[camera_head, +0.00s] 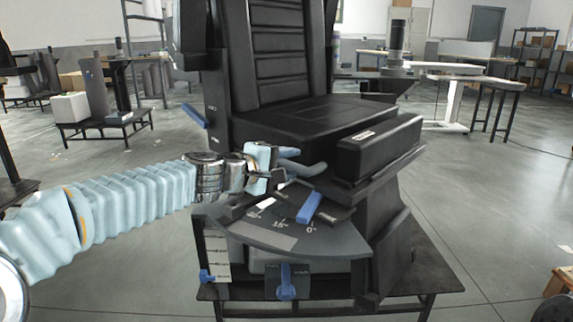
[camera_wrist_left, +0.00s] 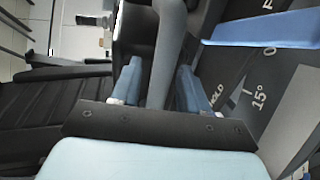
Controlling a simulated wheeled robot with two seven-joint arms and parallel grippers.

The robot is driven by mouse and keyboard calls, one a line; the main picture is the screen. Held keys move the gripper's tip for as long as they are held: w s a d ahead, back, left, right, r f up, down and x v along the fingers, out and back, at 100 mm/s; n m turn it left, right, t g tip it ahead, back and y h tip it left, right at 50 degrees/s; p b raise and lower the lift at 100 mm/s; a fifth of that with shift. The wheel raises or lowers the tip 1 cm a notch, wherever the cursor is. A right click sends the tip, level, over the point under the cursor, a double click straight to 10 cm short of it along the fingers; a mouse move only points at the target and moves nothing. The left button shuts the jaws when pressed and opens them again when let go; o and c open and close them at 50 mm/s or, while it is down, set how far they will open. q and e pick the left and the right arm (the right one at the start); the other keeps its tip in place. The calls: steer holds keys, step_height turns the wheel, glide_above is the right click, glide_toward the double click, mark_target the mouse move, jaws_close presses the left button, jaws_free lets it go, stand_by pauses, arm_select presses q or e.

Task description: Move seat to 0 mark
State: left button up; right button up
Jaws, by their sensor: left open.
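The black seat (camera_head: 290,115) with its ribbed backrest stands on a pedestal in the middle of the head view. Below it is a dark fan-shaped scale plate (camera_head: 335,241) with white angle marks, including 15° and 0°. A blue pointer (camera_head: 309,207) lies over the plate, its lower end between the 15° and 0° labels, nearer 0°. It also shows in the left wrist view (camera_wrist_left: 265,30) beside the 0. My left gripper (camera_head: 272,166) is at the seat's side by a grey-blue lever (camera_head: 303,168). In the wrist view its open fingers (camera_wrist_left: 158,85) straddle a grey bar (camera_wrist_left: 168,45). My right gripper is out of view.
A blue lever (camera_head: 286,283) and a white scale strip (camera_head: 217,255) with a blue marker are on the lower front. A black box-shaped armrest (camera_head: 380,146) sits right of the seat. Tables stand behind; the floor at right is mostly clear.

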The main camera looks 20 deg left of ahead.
arm_select(q)
jaws_close()
steer(key=shift+d, duration=0.15)
stand_by(0.4)
